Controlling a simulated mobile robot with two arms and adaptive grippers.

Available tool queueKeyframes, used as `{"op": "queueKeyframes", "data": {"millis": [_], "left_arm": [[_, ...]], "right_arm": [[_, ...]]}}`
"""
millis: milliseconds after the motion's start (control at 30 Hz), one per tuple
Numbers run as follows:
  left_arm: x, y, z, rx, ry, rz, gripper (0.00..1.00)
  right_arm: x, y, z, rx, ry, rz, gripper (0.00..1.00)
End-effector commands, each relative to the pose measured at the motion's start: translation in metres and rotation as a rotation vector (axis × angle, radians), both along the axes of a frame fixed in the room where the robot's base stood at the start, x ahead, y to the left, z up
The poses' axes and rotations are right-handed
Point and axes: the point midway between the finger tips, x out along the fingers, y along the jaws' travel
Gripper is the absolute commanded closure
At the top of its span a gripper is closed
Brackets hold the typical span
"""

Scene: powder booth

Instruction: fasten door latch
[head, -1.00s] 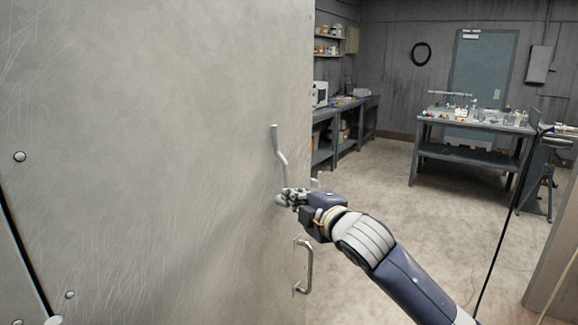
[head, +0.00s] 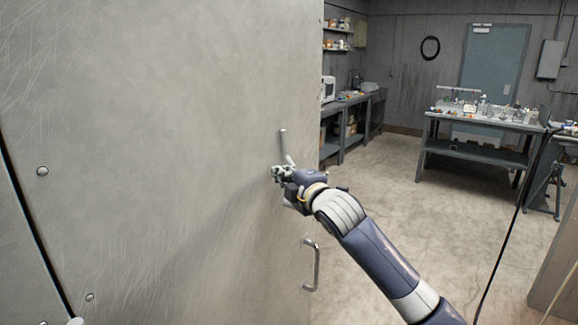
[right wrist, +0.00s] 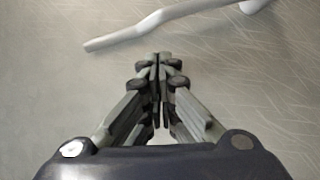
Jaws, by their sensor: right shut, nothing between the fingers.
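A large grey metal door (head: 150,150) fills the left of the head view. A light metal latch lever (head: 283,143) stands upright near the door's right edge, its lower part hidden behind my right gripper. My right gripper (head: 277,173) is shut and empty in front of the door, beside the lever's lower part. In the right wrist view the latch lever (right wrist: 150,25) runs across the top, just beyond the shut fingertips (right wrist: 160,60), with a visible gap. A U-shaped pull handle (head: 316,265) is on the door below. My left gripper is not in view.
Past the door's right edge is open concrete floor (head: 385,190). A dark cable (head: 505,235) hangs at the right.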

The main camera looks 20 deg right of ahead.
Motion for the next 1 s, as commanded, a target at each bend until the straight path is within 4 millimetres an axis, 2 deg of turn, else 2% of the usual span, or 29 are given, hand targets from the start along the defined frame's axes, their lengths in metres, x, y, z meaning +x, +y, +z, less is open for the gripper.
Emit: {"op": "queueKeyframes", "data": {"millis": [67, 300, 767, 1000], "left_arm": [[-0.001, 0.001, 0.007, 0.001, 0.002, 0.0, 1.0], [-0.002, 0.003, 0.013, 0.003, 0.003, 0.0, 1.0], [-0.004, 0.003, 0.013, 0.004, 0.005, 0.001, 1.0], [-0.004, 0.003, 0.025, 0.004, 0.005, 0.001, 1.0]], "right_arm": [[0.009, -0.009, 0.002, 0.0, 0.002, -0.006, 1.0], [0.023, -0.019, -0.002, 0.001, 0.0, -0.003, 1.0], [0.025, -0.02, -0.002, 0.002, 0.001, -0.003, 1.0], [0.028, -0.025, 0.003, 0.034, 0.027, -0.004, 1.0]]}}
